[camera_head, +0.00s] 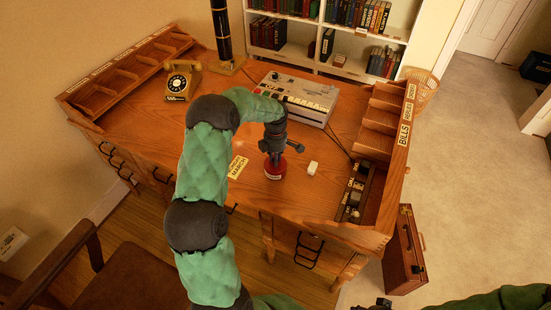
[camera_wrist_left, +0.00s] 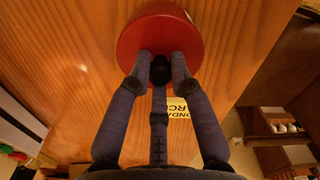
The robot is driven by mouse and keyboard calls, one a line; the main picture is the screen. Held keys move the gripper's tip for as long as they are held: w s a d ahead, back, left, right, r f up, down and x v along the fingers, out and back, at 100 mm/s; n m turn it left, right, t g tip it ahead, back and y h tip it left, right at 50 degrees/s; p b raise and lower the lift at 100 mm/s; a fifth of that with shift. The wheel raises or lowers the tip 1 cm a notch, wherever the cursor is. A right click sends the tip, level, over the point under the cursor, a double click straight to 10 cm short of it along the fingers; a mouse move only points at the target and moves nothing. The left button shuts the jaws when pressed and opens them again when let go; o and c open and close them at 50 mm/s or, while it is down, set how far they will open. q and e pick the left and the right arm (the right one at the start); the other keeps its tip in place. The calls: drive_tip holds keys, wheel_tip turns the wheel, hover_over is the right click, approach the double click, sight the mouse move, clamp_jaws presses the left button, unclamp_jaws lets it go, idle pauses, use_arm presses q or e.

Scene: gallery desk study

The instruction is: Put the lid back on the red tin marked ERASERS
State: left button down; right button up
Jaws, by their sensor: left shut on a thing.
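The red tin (camera_head: 274,174) marked ERASERS stands on the desk in front of the typewriter-like machine, with a pale label strip on its side. My left gripper (camera_head: 275,157) is directly above it, pointing down. In the left wrist view the gripper (camera_wrist_left: 160,66) is shut on the dark knob of the round red lid (camera_wrist_left: 150,32). The lid is at the tin's top; I cannot tell whether it is seated or slightly above. My right arm shows at the lower right edge, its jaws not clear.
A small white block (camera_head: 313,168) lies right of the tin, and a yellow date card (camera_head: 238,167) left of it. The machine (camera_head: 298,97) stands behind. A telephone (camera_head: 181,82) is at the back left. Wooden compartments (camera_head: 384,118) line the right side. The desk's left middle is clear.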

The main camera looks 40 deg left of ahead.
use_arm(q)
drive_tip(key=c, duration=1)
unclamp_jaws()
drive_tip(key=shift+c, duration=0.2)
drive_tip(key=shift+o, duration=0.3)
drive_tip(key=o, duration=0.4)
drive_tip(key=shift+r, duration=0.1)
drive_tip(key=shift+r+p, duration=1.9)
drive_tip(key=shift+r, duration=1.55)
